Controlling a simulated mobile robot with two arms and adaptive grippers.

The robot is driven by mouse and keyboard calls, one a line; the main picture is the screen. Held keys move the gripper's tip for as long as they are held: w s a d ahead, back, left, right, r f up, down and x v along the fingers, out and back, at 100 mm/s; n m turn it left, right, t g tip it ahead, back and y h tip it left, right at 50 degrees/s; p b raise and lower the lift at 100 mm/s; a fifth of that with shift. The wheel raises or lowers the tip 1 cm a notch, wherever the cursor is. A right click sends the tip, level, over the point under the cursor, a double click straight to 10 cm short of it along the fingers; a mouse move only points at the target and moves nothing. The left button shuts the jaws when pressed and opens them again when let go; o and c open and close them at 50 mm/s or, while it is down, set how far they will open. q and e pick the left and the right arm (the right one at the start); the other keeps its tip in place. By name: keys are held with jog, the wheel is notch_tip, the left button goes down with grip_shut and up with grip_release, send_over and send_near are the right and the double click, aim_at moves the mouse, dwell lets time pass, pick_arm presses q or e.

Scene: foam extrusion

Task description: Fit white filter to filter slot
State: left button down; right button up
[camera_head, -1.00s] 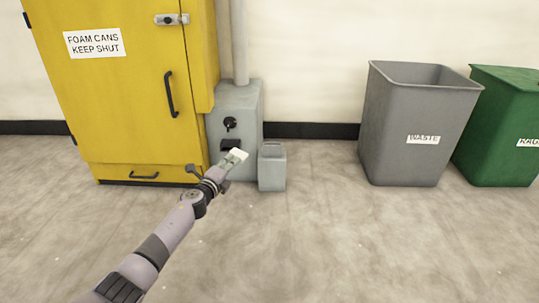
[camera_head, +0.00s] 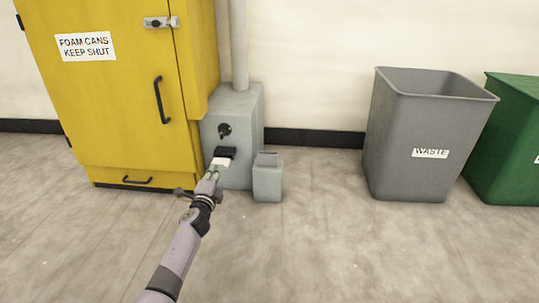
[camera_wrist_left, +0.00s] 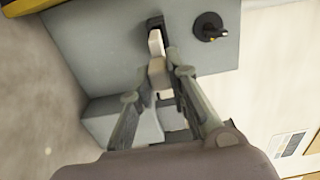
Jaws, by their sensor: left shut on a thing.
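The white filter (camera_head: 221,163) is small and pale. My left gripper (camera_head: 215,170) is shut on it and holds it at the front of the grey unit. The dark filter slot (camera_head: 226,152) is in the unit's front, directly behind the filter. In the left wrist view the filter (camera_wrist_left: 156,42) sticks out beyond the fingers of my left gripper (camera_wrist_left: 158,72). Its far end meets or overlaps the dark slot (camera_wrist_left: 154,22); I cannot tell how far inside it is. My right gripper is not in view.
The grey unit (camera_head: 240,105) has a black knob (camera_head: 224,130) above the slot. A small grey container (camera_head: 267,182) stands at its right. A yellow cabinet (camera_head: 110,115) is left.

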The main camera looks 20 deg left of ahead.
aim_at(220, 162)
pick_arm(q)
jog(key=shift+w+a, duration=0.15)
jog(key=shift+w, duration=0.1)
dwell(0.4)
jog(key=shift+w+a, duration=0.15)
jog(key=shift+w, duration=0.15)
jog(key=shift+w+r, duration=0.1)
jog(key=shift+w+a, duration=0.15)
jog(key=shift+w, duration=0.55)
jog(key=shift+w+a, duration=0.3)
jog(key=shift+w, duration=0.1)
jog(key=shift+w+a, duration=0.3)
jog(key=shift+w, duration=0.15)
jog(key=shift+w, duration=0.6)
dwell(0.3)
